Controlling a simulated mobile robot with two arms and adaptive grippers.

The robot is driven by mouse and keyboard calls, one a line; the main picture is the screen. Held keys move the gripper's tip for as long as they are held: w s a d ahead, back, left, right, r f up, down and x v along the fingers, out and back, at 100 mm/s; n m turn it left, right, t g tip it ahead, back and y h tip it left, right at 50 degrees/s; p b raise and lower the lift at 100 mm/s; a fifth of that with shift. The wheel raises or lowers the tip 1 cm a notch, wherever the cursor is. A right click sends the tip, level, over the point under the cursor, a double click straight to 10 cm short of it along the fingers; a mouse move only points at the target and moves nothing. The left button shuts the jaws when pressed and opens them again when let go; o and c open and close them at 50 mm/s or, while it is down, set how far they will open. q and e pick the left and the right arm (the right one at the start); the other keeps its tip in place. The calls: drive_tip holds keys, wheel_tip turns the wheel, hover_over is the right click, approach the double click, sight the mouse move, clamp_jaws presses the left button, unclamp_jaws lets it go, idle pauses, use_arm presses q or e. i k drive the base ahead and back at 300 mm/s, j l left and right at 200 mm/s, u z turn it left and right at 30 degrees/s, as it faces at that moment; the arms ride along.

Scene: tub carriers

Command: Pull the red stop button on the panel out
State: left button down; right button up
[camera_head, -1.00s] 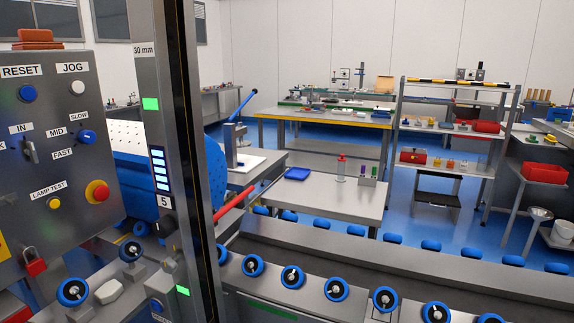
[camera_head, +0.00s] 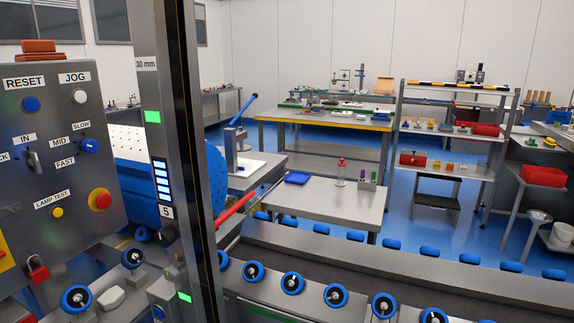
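The red stop button (camera_head: 101,199) sits on a yellow collar at the lower right of the grey control panel (camera_head: 60,165), on the left side of the head view. I cannot tell from this angle whether it is pressed in or out. Around it on the panel are a blue RESET button (camera_head: 31,104), a white JOG button (camera_head: 80,96), a blue speed selector (camera_head: 89,146), a black IN switch (camera_head: 32,162) and a yellow LAMP TEST button (camera_head: 57,212). Neither of my grippers shows in the view.
A grey upright post (camera_head: 170,130) with green lights stands just right of the panel. A red padlock (camera_head: 38,269) hangs below it. A conveyor with blue rollers (camera_head: 292,282) runs along the front. Tables and a shelf rack (camera_head: 450,128) stand behind.

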sight(103, 201)
drive_tip(key=u, duration=1.4)
